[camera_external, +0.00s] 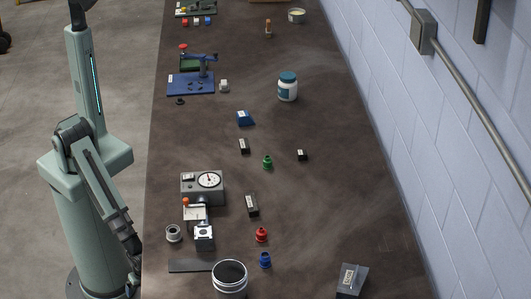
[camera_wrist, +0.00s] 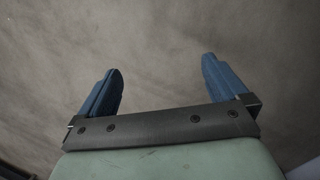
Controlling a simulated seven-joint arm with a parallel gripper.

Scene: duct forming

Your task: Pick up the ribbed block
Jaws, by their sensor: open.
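No block shows clear ribs at this size, so I cannot tell which one is the ribbed block. In the external view, small dark labelled blocks stand mid-table: one (camera_external: 244,147), a longer one (camera_external: 252,206) and a small one (camera_external: 302,155). A blue block (camera_external: 244,119) stands behind them, and a grey labelled block (camera_external: 352,279) is at the front right. My gripper (camera_wrist: 160,78) shows in the wrist view with its two blue fingers wide apart and nothing between them. Only a bare brownish-grey surface lies beyond the fingers. I cannot make out the gripper in the external view.
Green (camera_external: 267,162), red (camera_external: 261,235) and blue (camera_external: 265,260) small parts stand nearby. A white jar (camera_external: 287,88) and blue fixture (camera_external: 190,84) are farther back. A wall borders the right.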

